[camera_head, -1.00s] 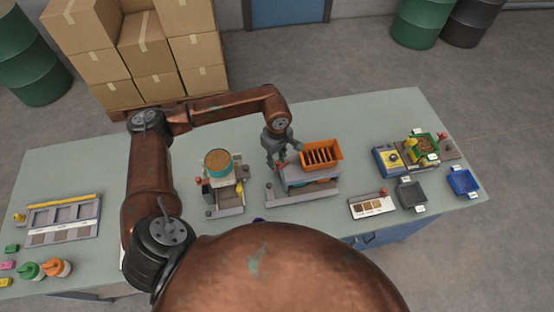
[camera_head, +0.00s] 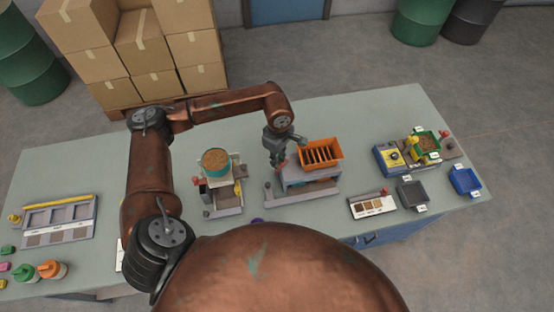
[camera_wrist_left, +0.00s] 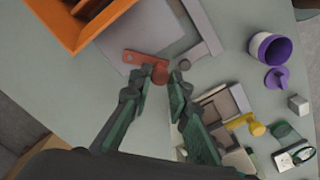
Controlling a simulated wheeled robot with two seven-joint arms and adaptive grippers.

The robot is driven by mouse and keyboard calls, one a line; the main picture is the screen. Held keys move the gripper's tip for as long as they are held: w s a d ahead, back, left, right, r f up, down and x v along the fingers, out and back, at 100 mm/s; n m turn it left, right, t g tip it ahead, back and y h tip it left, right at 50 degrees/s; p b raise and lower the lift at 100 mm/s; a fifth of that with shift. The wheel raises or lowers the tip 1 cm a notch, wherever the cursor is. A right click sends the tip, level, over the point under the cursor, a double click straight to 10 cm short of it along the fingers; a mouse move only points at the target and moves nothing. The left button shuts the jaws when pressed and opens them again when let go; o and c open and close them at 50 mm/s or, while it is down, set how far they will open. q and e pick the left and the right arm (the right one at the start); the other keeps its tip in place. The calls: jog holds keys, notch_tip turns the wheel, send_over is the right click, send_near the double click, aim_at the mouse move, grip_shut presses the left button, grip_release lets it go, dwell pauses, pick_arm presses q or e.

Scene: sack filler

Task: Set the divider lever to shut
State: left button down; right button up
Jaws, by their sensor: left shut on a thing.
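The divider is an orange slotted box (camera_head: 320,154) on a grey stand (camera_head: 311,184) near the middle of the table. Its red lever (camera_wrist_left: 145,65) is a short arm with a round knob, on the stand's left side. In the head view only a bit of red shows below my left gripper (camera_head: 283,162). In the wrist view the fingertips of my left gripper (camera_wrist_left: 160,78) are on either side of the red knob, shut on it. The fingers hide part of the lever in the head view. My right gripper is not in view.
A teal pot of brown grain (camera_head: 216,161) on a grey stand is to the left. A purple cup (camera_wrist_left: 270,48) is near the table's front. The table behind the orange box is clear.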

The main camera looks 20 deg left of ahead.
pick_arm(q)
jog(key=shift+w+d+n+b, duration=0.1)
jog(key=shift+d+n+b, duration=0.3)
jog(key=shift+n+b, duration=0.4)
jog(key=d+n+b, duration=0.1)
jog(key=n, duration=0.1)
jog(key=shift+n, duration=0.4)
jog(key=n+b, duration=0.1)
jog(key=d+n, duration=0.1)
jog(key=shift+w+r+n+b, duration=0.1)
jog(key=shift+w+n+b, duration=0.05)
jog(key=shift+n+b, duration=0.2)
jog(key=shift+w+d+r+n+b, duration=0.15)
jog(key=shift+d+n+b, duration=0.15)
jog(key=shift+n, duration=0.4)
jog(key=shift+w+d+n+b, duration=0.2)
jog(key=shift+n+b, duration=0.1)
jog(key=shift+n, duration=0.35)
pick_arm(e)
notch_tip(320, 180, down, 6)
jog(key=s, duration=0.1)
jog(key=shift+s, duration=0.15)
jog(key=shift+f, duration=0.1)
pick_arm(q)
jog(key=c, duration=2.2)
grip_release()
jog(key=shift+c, duration=0.2)
jog(key=o, duration=0.4)
jog(key=shift+s, duration=0.15)
